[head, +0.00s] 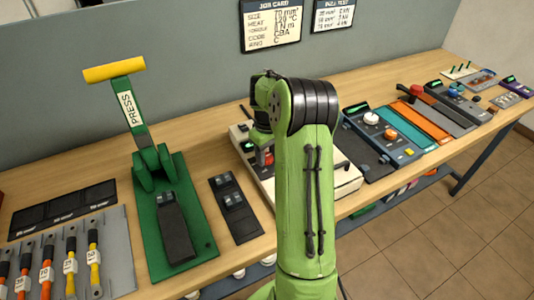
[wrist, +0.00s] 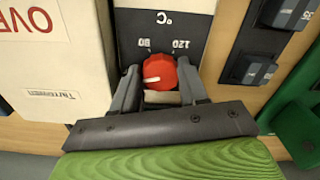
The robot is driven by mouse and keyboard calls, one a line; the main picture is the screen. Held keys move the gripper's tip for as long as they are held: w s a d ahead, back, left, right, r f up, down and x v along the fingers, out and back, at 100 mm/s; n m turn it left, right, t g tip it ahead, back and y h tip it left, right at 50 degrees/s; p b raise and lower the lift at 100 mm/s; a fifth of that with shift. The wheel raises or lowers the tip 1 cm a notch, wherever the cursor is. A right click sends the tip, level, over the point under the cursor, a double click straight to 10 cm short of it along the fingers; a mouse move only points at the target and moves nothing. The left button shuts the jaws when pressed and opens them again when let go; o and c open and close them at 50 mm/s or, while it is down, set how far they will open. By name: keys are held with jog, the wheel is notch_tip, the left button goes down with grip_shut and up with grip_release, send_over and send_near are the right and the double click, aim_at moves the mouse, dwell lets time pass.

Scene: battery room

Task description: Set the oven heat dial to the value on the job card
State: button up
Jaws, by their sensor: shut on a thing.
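The oven heat dial is a round red knob (wrist: 160,68) in the wrist view, on a dark panel (wrist: 133,30) marked °C. My gripper (wrist: 160,78) is shut on it, one finger at each side. Its white mark points left and slightly down in the picture. The upside-down labels 80 and 120 show above it; any other labels are hidden. In the head view, the job card (head: 271,24) hangs on the grey partition. Its heat line is small and blurred; it looks like 120 or 130 °C. My arm covers much of the oven (head: 349,183) there.
A green press (head: 177,215) with a yellow handle stands left of my arm. A dark block with switches (head: 237,208) lies between them. Several coloured panels, including a teal one (head: 402,128), fill the bench at right. A second card (head: 332,14) hangs beside the job card.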

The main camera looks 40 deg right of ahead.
jog(key=m+p, duration=0.1)
jog(key=m, duration=0.5)
jog(key=shift+m, duration=0.3)
jog(key=m, duration=0.3)
jog(key=shift+w+a+m, duration=0.1)
jog(key=shift+m, duration=0.2)
jog(key=m, duration=0.3)
jog(key=shift+m+p, duration=0.4)
jog(key=m, duration=0.3)
jog(key=shift+w+m, duration=0.1)
jog(key=shift+m, duration=0.2)
jog(key=m, duration=0.3)
jog(key=shift+m, duration=0.3)
jog(key=m+b, duration=0.1)
jog(key=m, duration=0.5)
jog(key=shift+w, duration=0.1)
jog(key=shift+m, duration=0.4)
